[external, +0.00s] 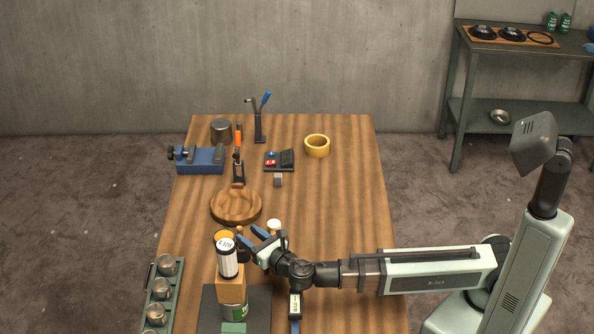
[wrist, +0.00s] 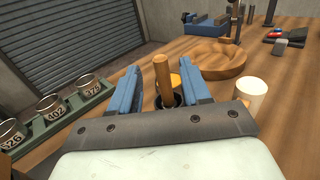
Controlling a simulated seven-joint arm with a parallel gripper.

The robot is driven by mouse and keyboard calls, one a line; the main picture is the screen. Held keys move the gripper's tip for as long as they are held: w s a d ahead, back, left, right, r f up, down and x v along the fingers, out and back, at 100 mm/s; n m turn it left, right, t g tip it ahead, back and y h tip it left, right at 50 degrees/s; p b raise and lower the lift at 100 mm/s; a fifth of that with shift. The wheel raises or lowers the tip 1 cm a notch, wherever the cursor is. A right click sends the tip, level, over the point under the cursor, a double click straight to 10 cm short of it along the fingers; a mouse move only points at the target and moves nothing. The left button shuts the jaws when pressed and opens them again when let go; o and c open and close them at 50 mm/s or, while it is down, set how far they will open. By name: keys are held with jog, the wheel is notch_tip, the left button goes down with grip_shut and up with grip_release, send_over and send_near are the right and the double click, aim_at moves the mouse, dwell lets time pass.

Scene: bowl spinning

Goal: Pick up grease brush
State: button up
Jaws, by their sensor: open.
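A wooden handle, which looks like the grease brush (wrist: 162,72), stands nearly upright between my two blue fingers in the wrist view. Its lower end meets a dark round part, mostly hidden behind my gripper's body. In the external view a small brown handle top (external: 239,230) shows just left of my fingertips. My gripper (external: 252,238) is open, one finger on each side of the handle, with gaps visible in the wrist view. I cannot tell the exact depth of the handle between the fingers.
A white cup-like piece (wrist: 252,90) is close to my right finger. A yellow-orange container (external: 223,236) and a white labelled cylinder (external: 227,260) on a wooden block are close by. A round wooden bowl (external: 236,219) lies behind. The table's right side (external: 350,200) is clear.

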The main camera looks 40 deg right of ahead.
aim_at(242, 233)
jog(key=shift+f, duration=0.4)
jog(key=shift+w+f, duration=0.15)
jog(key=shift+w, duration=0.05)
jog(key=w, duration=0.4)
jog(key=shift+w, duration=0.35)
grip_shut()
